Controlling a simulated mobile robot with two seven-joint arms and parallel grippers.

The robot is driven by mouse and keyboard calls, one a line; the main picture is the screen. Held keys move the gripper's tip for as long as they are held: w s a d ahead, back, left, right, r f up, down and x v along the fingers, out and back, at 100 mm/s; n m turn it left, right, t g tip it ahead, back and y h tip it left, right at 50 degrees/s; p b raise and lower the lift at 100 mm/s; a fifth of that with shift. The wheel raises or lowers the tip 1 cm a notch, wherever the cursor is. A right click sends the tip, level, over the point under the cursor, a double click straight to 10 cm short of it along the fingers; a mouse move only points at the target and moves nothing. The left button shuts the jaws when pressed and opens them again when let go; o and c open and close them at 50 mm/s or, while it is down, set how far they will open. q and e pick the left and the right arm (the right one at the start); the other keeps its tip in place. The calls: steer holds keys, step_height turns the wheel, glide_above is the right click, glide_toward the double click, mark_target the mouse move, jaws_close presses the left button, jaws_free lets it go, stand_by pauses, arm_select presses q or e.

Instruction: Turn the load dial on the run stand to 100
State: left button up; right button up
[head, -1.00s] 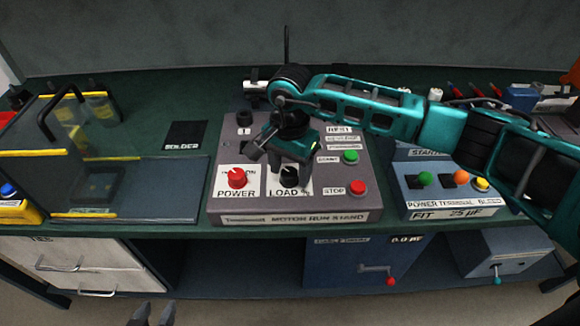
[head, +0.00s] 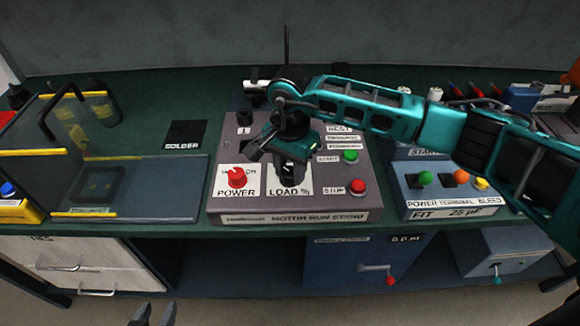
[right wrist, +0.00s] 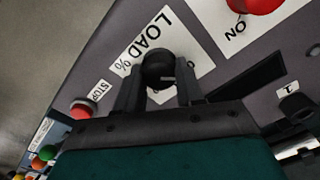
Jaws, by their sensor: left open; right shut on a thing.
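The grey run stand (head: 235,150) sits on the green bench in the middle of the head view. Its black load dial (right wrist: 158,68) shows in the right wrist view, on a white plate marked LOAD %. My right gripper (head: 290,178) points down over this plate. In the right wrist view the fingers of my right gripper (right wrist: 159,88) are closed on either side of the dial. The dial's pointer and most scale numbers are hidden or unreadable. My left gripper (head: 154,312) is open and empty at the bottom edge, in front of the bench.
A red power knob (head: 237,177) is left of the load plate. The green start button (head: 351,156) and red stop button (head: 358,187) are to its right. A blue-grey box (head: 425,195) with coloured buttons stands further right. A clear-walled enclosure (head: 125,195) is at left.

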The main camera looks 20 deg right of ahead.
steer(key=shift+m, duration=0.3)
steer(key=m+b, duration=0.1)
steer(key=m, duration=0.1)
steer(key=shift+m+b, duration=0.35)
steer(key=shift+m, duration=0.05)
steer(key=m+b, duration=0.1)
steer(key=m, duration=0.3)
steer(key=shift+m, duration=0.3)
steer(key=m+b, duration=0.1)
steer(key=m, duration=0.4)
steer(key=shift+s+b, duration=0.1)
steer(key=shift+b, duration=0.25)
steer(key=m, duration=0.4)
steer(key=shift+m+b, duration=0.3)
steer(key=shift+m, duration=0.3)
steer(key=o, duration=1)
steer(key=shift+o, duration=0.2)
steer(key=shift+r, duration=0.1)
